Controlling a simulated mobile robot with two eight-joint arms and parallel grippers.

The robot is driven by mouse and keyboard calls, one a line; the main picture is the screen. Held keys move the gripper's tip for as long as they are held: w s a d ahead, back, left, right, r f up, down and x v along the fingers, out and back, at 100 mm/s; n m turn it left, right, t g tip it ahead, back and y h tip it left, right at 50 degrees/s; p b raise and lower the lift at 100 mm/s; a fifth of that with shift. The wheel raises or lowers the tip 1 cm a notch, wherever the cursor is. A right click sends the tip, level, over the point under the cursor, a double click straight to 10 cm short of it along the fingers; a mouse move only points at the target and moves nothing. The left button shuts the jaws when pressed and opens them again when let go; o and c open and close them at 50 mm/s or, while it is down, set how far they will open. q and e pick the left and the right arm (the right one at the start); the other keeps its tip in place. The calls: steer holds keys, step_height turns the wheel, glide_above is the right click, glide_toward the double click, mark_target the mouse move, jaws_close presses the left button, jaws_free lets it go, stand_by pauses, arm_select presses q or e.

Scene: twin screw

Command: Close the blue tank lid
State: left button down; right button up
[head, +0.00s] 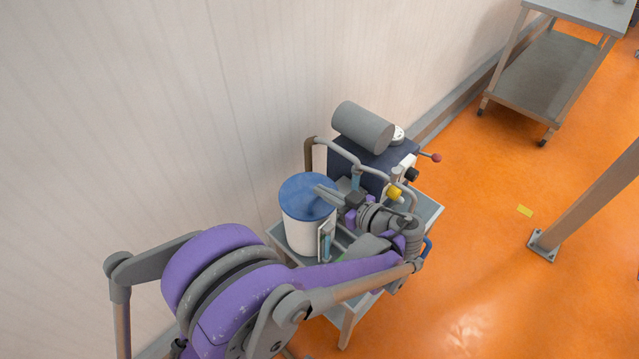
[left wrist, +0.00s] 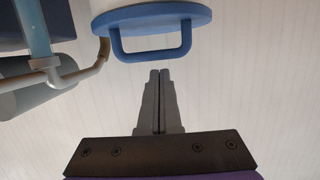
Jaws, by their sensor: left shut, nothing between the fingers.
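The tank (head: 303,232) is a white cylinder on a small grey cart. Its round blue lid (head: 300,188) lies flat across the top, with no visible gap in the head view. In the left wrist view the lid (left wrist: 150,20) shows at the top, with its blue loop handle (left wrist: 150,56) toward my fingers. My left gripper (head: 318,190) is shut and empty, its fingertips over the lid's right part in the head view. In the left wrist view the fingertips (left wrist: 160,73) are just short of the handle, apparently apart from it. My right gripper is not in view.
A dark machine with a grey cylinder (head: 362,127), bent pipes (head: 340,152) and a red-knobbed lever (head: 436,157) stands behind and right of the tank. The wall is close behind. A steel trolley (head: 550,70) stands far right; the orange floor between is mostly clear.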

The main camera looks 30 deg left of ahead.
arm_select(q)
steer(key=shift+s+d+f+b, duration=0.1)
steer(key=shift+d+f+b, duration=0.1)
steer(key=shift+f, duration=0.3)
steer(key=shift+s+d+f+b, duration=0.1)
steer(key=shift+d+f, duration=0.1)
steer(key=shift+f, duration=0.3)
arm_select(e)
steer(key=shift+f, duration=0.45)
arm_select(q)
steer(key=shift+f, duration=0.15)
steer(key=r+p, duration=0.1)
steer(key=r, duration=0.1)
steer(key=r+p, duration=0.1)
steer(key=a+r+p, duration=0.1)
steer(key=r+p, duration=0.1)
steer(key=shift+w+r, duration=0.3)
steer(key=shift+r, duration=0.05)
steer(key=s+d+f+b, duration=0.1)
steer(key=s+d+f, duration=0.1)
steer(key=d, duration=0.7)
steer(key=shift+s+d+f, duration=0.25)
steer(key=shift+s+d, duration=0.05)
steer(key=shift+s, duration=0.15)
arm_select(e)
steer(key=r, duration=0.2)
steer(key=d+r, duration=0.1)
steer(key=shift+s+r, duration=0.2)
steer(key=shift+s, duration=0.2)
